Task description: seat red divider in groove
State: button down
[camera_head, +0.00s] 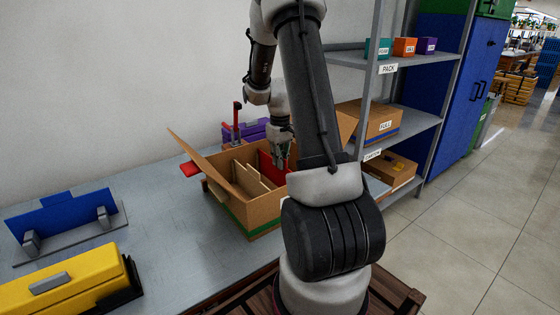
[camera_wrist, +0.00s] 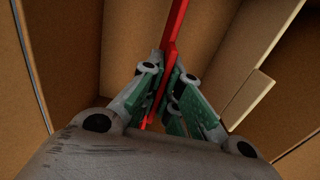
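The red divider (camera_head: 266,165) stands inside the open cardboard carton (camera_head: 264,212), toward its right side. My gripper (camera_head: 281,163) reaches down into the carton at the divider. In the wrist view my gripper (camera_wrist: 164,88) has its green-padded fingers on both sides of the red divider (camera_wrist: 177,22) and looks shut on it. The divider runs upright between the fingers, slightly tilted in that view. Tan dividers (camera_head: 250,181) stand in the carton to the left; one tan divider (camera_wrist: 262,55) shows at the right of the wrist view. The groove and the divider's lower edge are hidden.
The carton's left flap (camera_head: 191,151) is spread outward. A red-handled clamp (camera_head: 237,118) and a purple object (camera_head: 254,129) stand behind the carton. A blue plate fixture (camera_head: 62,220) and a yellow case (camera_head: 65,284) lie at the left. Shelves (camera_head: 425,58) with boxes stand at the right.

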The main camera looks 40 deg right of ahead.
jog(key=shift+f, duration=0.6)
jog(key=c, duration=1.6)
grip_release()
jog(key=shift+o, duration=0.2)
jog(key=shift+r, duration=0.1)
notch_tip(320, 180, up, 12)
jog(key=shift+f, duration=0.1)
